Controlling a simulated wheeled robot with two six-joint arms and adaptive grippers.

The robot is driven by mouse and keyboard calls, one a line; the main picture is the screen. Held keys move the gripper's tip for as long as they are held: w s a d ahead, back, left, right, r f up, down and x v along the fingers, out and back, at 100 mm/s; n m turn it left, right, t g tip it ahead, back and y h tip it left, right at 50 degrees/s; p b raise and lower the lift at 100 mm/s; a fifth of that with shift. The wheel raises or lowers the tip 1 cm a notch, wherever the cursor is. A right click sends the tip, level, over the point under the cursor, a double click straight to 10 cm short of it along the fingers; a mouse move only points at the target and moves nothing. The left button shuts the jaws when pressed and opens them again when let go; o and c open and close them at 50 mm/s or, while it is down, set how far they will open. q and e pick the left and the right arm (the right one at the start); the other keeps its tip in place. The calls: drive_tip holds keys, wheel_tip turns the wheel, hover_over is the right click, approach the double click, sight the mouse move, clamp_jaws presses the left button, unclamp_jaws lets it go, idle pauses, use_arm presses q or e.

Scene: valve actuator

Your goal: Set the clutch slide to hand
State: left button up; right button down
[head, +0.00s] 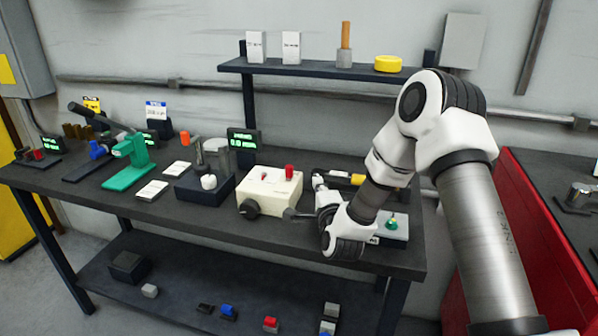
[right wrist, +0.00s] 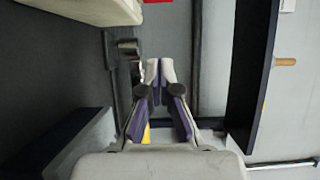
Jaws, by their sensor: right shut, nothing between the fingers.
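I cannot make out for certain which part is the clutch slide. My right gripper (head: 319,181) is shut and empty, just right of a cream box (head: 272,188) with a red piece on top (head: 290,171) and a black round knob (head: 249,209). In the right wrist view the fingers (right wrist: 160,68) are together, apart from the cream box (right wrist: 95,8) at the upper left. A grey metal fitting (right wrist: 127,45) shows just left of the fingertips. My right arm partly hides a yellow and dark cylindrical part (head: 357,180) behind it. My left gripper is not in view.
A white box with a green knob (head: 392,223) stands close to my right forearm. A dark shelf (head: 320,69) runs above the bench's back. A green device (head: 131,160) stands further left. A red cabinet (head: 540,230) is at the right.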

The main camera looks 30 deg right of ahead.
sight(292, 171)
drive_tip(key=w+p, duration=0.1)
drive_tip(key=w, duration=0.4)
drive_tip(key=w+a+p, duration=0.1)
drive_tip(key=w, duration=0.1)
drive_tip(key=shift+w+r+p, duration=0.3)
drive_tip(key=shift+w+r, duration=0.05)
drive_tip(key=shift+d+f, duration=0.15)
drive_tip(key=shift+f, duration=0.05)
drive_tip(key=shift+s+a, duration=0.1)
drive_tip(key=shift+a, duration=0.15)
drive_tip(key=s+a+b, duration=0.1)
drive_tip(key=s+a, duration=0.1)
drive_tip(key=a, duration=0.1)
drive_tip(key=shift+s+r, duration=0.1)
drive_tip(key=shift+s, duration=0.15)
drive_tip(key=shift+d, duration=0.1)
